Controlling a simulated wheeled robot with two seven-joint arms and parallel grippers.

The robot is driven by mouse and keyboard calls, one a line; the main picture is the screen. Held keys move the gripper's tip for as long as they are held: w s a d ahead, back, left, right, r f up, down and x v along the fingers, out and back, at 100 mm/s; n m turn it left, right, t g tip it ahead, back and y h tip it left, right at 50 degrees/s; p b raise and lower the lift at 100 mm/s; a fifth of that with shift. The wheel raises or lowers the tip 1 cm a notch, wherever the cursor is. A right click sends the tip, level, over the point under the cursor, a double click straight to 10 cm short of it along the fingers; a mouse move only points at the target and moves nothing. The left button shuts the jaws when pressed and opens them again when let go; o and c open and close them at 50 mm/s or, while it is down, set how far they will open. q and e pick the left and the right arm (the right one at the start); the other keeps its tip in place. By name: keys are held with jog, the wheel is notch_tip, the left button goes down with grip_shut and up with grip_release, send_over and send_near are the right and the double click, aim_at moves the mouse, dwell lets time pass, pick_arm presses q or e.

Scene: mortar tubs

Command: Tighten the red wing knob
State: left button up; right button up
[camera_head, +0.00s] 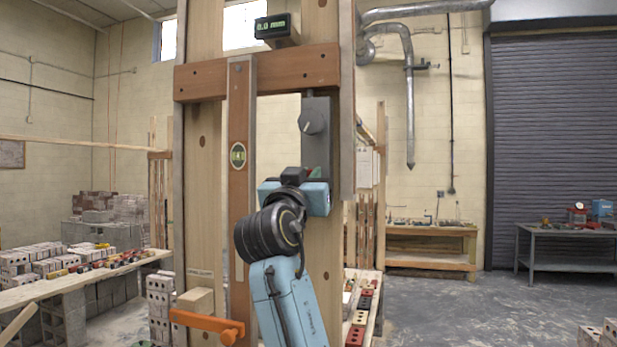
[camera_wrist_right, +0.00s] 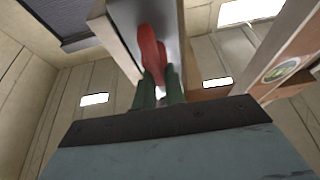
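The red wing knob (camera_wrist_right: 150,48) shows in the right wrist view, under a grey housing. My right gripper (camera_wrist_right: 160,78) has its two dark green fingers on either side of the knob's lower wing, close together and seemingly touching it. In the head view my right gripper (camera_head: 312,172) is raised at the wooden post, just below the grey box (camera_head: 317,150) with a round grey dial (camera_head: 312,121). There the gripper and wrist mostly hide the knob. My left gripper is in neither view.
An orange clamp (camera_head: 207,324) sticks out low on the post. Bricks lie on a plank (camera_head: 75,280) at left. Floor at right is open.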

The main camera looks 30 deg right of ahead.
grip_shut()
